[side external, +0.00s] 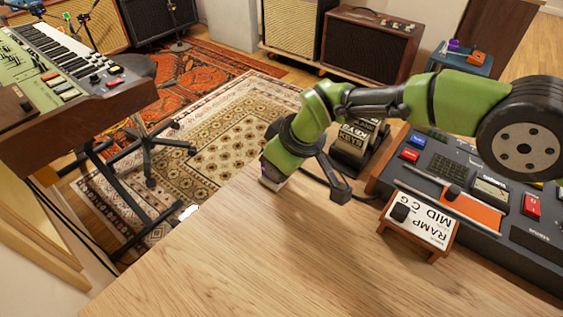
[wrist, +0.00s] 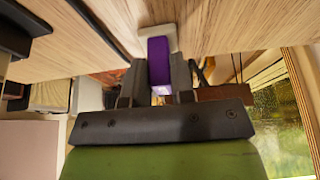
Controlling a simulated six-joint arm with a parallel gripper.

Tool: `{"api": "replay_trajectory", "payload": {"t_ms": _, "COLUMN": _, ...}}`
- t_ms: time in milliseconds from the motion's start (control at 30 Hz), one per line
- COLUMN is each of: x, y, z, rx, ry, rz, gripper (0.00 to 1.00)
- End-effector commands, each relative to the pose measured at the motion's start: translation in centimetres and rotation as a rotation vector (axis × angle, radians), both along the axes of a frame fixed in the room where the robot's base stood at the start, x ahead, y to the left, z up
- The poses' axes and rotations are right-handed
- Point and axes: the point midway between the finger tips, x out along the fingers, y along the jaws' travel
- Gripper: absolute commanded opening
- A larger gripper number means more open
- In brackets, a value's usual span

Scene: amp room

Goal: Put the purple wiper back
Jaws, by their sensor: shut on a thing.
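The purple wiper (wrist: 159,62) is between the two fingers of my gripper (wrist: 161,80) in the wrist view. Its pale end (wrist: 158,37) points away from my gripper, against or close to the wood surface; I cannot tell whether they touch. In the side external view my gripper (side external: 272,178) is low at the far edge of the wooden table (side external: 230,260), pointing down. Only a small pale and purplish bit shows at its tip there. My gripper is shut on the wiper.
A card stand (side external: 425,225) reading "RAMP MID CG" and a dark control console (side external: 440,165) are on the table's right. A label holder (side external: 358,140) stands just behind my gripper. A small blue stand (side external: 464,60) bears purple and orange items. The table's front is clear.

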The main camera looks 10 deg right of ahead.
Motion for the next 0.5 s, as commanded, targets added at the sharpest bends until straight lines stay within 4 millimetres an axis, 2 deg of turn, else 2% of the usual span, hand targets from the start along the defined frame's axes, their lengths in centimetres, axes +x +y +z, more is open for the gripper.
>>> {"api": "replay_trajectory", "payload": {"t_ms": 267, "x": 0.00, "y": 0.00, "z": -0.29, "rx": 0.000, "ry": 0.000, "rz": 0.000, "gripper": 0.00}}
{"api": "replay_trajectory", "payload": {"t_ms": 300, "x": 0.00, "y": 0.00, "z": -0.29, "rx": 0.000, "ry": 0.000, "rz": 0.000, "gripper": 0.30}}
{"api": "replay_trajectory", "payload": {"t_ms": 400, "x": 0.00, "y": 0.00, "z": -0.26, "rx": 0.000, "ry": 0.000, "rz": 0.000, "gripper": 0.48}}
{"api": "replay_trajectory", "payload": {"t_ms": 500, "x": 0.00, "y": 0.00, "z": -0.26, "rx": 0.000, "ry": 0.000, "rz": 0.000, "gripper": 0.48}}
